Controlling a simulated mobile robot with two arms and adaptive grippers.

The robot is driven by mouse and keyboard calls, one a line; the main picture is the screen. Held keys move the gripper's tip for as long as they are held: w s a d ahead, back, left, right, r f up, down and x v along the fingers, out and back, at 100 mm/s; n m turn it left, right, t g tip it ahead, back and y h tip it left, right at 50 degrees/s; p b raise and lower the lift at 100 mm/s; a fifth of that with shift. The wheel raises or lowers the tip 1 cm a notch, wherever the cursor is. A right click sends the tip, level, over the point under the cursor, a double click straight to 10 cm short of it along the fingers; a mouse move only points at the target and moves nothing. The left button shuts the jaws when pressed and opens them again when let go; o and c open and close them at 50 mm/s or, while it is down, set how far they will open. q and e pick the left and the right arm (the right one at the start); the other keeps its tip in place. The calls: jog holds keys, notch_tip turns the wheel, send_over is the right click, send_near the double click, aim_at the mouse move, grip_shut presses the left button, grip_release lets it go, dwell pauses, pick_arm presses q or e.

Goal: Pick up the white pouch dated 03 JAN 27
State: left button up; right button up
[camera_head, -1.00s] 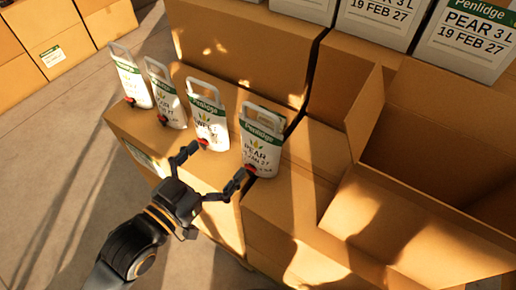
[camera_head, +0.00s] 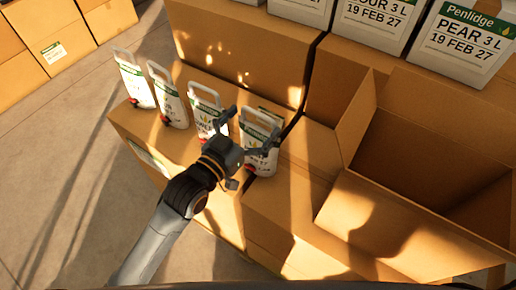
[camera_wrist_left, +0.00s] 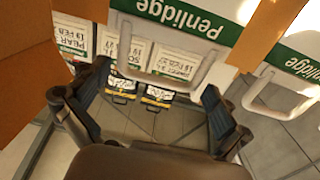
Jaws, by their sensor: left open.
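Several white pouches with green bands and grey handles stand in a row on a carton. The rightmost pouch (camera_head: 261,167) is partly behind my left gripper (camera_head: 249,130); its date cannot be read now. The third pouch (camera_head: 203,112), second pouch (camera_head: 173,106) and leftmost pouch (camera_head: 136,84) stand to its left, dates too small to read. My left gripper is open, its fingers spread in front of and above the rightmost pouch. In the left wrist view a pouch handle (camera_wrist_left: 178,82) lies between the open fingers (camera_wrist_left: 155,85), with a neighbouring pouch (camera_wrist_left: 296,66) at the right.
The supporting carton (camera_head: 150,128) has its edge close in front of the row. An open empty carton (camera_head: 420,225) stands on the right with a raised flap. White boxes (camera_head: 465,40) marked 19 FEB 27 stand behind. Floor (camera_head: 60,160) is clear at left.

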pick_arm(q)
jog(key=shift+x, duration=0.95)
jog(key=shift+s, duration=0.1)
jog(key=shift+c, duration=0.4)
jog(key=shift+a, duration=0.1)
jog(key=c, duration=1.1)
jog(key=shift+r, duration=0.2)
jog(key=c, duration=0.3)
jog(key=shift+r, duration=0.1)
